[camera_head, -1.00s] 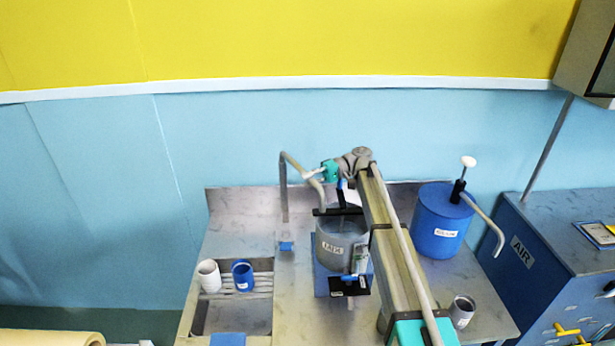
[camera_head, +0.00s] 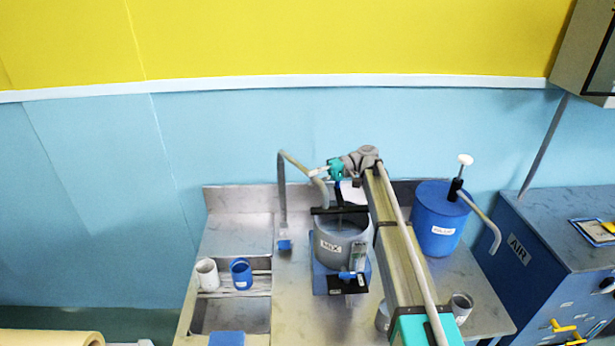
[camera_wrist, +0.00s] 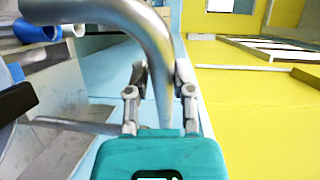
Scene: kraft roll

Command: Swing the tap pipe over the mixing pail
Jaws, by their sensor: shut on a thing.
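The tap pipe (camera_head: 282,190) is a grey gooseneck that rises from the back of the steel counter and bends over to the right. Its outlet end hangs at the back left of the grey mixing pail (camera_head: 328,252), which is labelled MIX. I cannot tell whether the outlet is fully inside the rim. My gripper (camera_head: 315,173) is shut on the pipe's outer, down-bending part. In the wrist view the pipe (camera_wrist: 135,22) curves down between the two fingers of my gripper (camera_wrist: 161,75). My arm hides part of the pail's right side.
A dark bar crosses behind the pail's rim. A blue drum (camera_head: 437,225) with a pump and spout stands to the right. A white cup (camera_head: 206,274) and a blue cup (camera_head: 241,275) stand by the sink at the left. A blue AIR cabinet (camera_head: 560,240) is at the far right.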

